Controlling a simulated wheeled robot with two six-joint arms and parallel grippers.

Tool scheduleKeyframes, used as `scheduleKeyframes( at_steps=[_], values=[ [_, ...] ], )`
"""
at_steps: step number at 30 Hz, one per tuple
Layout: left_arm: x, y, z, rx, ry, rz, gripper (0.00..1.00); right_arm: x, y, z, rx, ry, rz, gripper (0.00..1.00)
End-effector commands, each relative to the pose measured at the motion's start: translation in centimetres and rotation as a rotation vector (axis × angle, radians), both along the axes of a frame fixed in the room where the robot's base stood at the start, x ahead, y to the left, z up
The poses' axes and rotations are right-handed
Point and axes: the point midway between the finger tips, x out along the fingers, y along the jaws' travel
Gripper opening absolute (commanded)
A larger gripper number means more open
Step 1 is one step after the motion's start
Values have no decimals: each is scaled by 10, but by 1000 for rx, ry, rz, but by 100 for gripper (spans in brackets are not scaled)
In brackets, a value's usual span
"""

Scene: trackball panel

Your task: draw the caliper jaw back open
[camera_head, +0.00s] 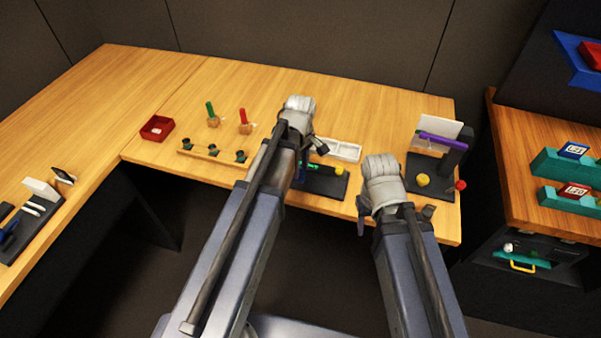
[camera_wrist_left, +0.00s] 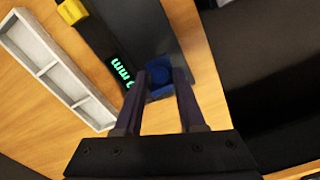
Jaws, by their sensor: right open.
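The caliper lies on a dark base plate (camera_head: 325,184) on the wooden table, partly hidden behind my left arm in the head view. Its green mm readout (camera_wrist_left: 121,72) shows in the left wrist view, beside a dark grey bar. My left gripper (camera_wrist_left: 160,82) points down over the caliper. Its two dark purple fingers stand apart with a blue knob-like part (camera_wrist_left: 158,76) between their tips; whether they touch it is unclear. My right gripper (camera_head: 394,222) is open at the table's front edge, to the right of the caliper.
A yellow piece (camera_head: 340,170) sits on the caliper plate. A white compartment tray (camera_head: 340,150) lies behind it. A dark stand with a purple bar (camera_head: 440,139) and a yellow ball (camera_head: 422,180) is at the right. A red box (camera_head: 157,128) stands at the left.

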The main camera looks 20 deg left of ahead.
Motion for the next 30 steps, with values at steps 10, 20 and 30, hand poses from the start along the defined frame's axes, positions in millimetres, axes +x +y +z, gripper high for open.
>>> scheduleKeyframes(
  at_steps=[10,20,30],
  values=[
    [0,0,-1,0,0,0,32,0,0,-1,0,0,0,50],
    [0,0,-1,0,0,0,0,0,0,-1,0,0,0,50],
    [0,0,-1,0,0,0,0,0,0,-2,0,0,0,50]
  ],
)
